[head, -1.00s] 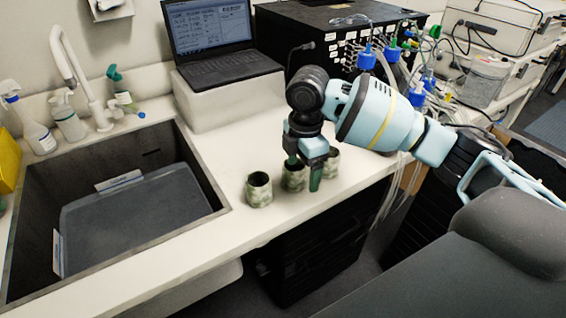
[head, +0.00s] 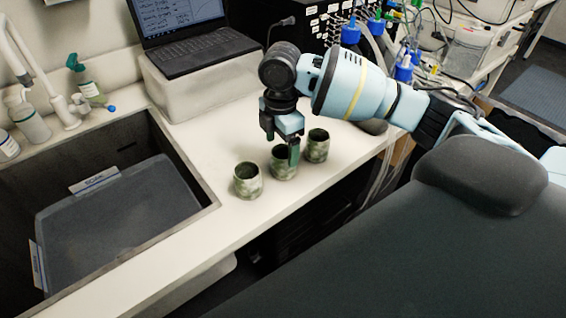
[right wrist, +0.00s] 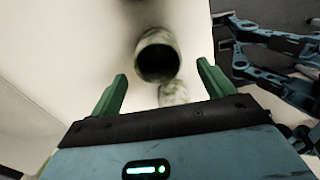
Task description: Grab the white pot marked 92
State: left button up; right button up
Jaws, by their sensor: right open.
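Three small whitish pots with green mottling stand upright in a row on the counter: a left pot (head: 247,183), a middle pot (head: 283,168) and a right pot (head: 317,147). No number is legible on any, so I cannot tell which is marked 92. My right gripper (head: 282,148) points down over the middle pot, its green finger covering part of that pot. In the right wrist view its two green fingers (right wrist: 162,86) are spread and empty. There, one open-topped pot (right wrist: 157,58) lies ahead between them and another (right wrist: 173,94) is partly hidden. My left gripper is not in view.
A sink (head: 205,196) with a dark tray takes up the left. A laptop (head: 200,50) on a white box (head: 205,88) stands behind the pots. Bottles with blue caps (head: 350,33) and tubing are behind my right arm. The counter's front edge is close to the pots.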

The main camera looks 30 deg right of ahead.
aim_at(283, 157)
jog(key=f, duration=0.5)
jog(key=shift+d, duration=0.25)
jog(key=c, duration=1.1)
jog(key=shift+r, duration=0.1)
